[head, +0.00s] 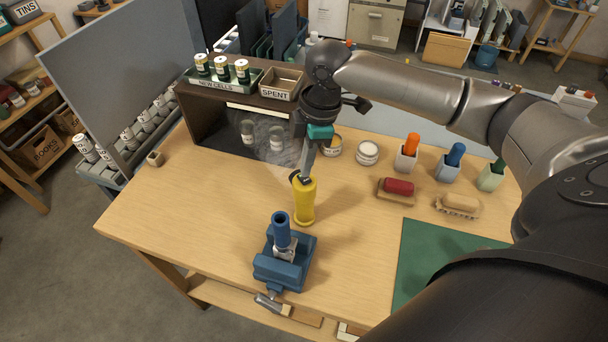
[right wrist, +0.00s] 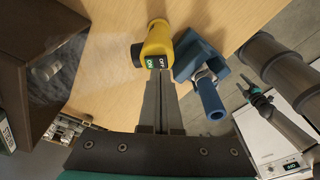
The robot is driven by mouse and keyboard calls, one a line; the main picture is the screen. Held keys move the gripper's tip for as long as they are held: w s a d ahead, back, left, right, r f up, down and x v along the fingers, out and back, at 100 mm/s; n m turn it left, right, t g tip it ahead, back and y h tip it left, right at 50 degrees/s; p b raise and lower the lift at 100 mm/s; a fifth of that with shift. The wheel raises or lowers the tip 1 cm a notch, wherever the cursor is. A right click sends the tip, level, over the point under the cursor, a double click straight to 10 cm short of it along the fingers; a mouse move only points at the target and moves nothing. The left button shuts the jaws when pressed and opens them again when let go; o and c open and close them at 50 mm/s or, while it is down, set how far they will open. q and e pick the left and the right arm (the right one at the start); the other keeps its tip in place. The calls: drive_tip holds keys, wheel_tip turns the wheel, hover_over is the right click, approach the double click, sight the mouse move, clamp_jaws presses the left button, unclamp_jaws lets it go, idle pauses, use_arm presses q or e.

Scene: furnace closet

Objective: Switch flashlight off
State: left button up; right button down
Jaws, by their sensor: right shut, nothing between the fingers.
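The yellow flashlight (head: 304,205) stands upright on the wooden workbench, behind the blue vise. In the right wrist view, the flashlight (right wrist: 157,40) shows a switch (right wrist: 157,63) with a green ON part and a dark OFF part. I cannot tell which side is pressed in. My right gripper (head: 304,177) is shut and empty, pointing down at the flashlight's top. In the wrist view its fingertips (right wrist: 160,77) are right at the switch's edge; I cannot tell whether they touch.
The blue vise (head: 284,268) holds a blue tube (head: 281,230). A dark shelf with a NEW CELLS tray (head: 250,82) and SPENT box (head: 283,85) stands behind. Colored tools in cups (head: 406,158), a red item (head: 398,187) and a green mat (head: 440,256) lie right.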

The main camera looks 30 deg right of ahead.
sight(306, 179)
drive_tip(key=shift+f+b, duration=0.3)
drive_tip(key=shift+f, duration=1)
idle(0.4)
drive_tip(key=shift+s, duration=0.1)
wheel_tip(306, 179, up, 7)
drive_tip(key=p, duration=0.9)
drive_tip(key=shift+r, duration=0.1)
idle(0.5)
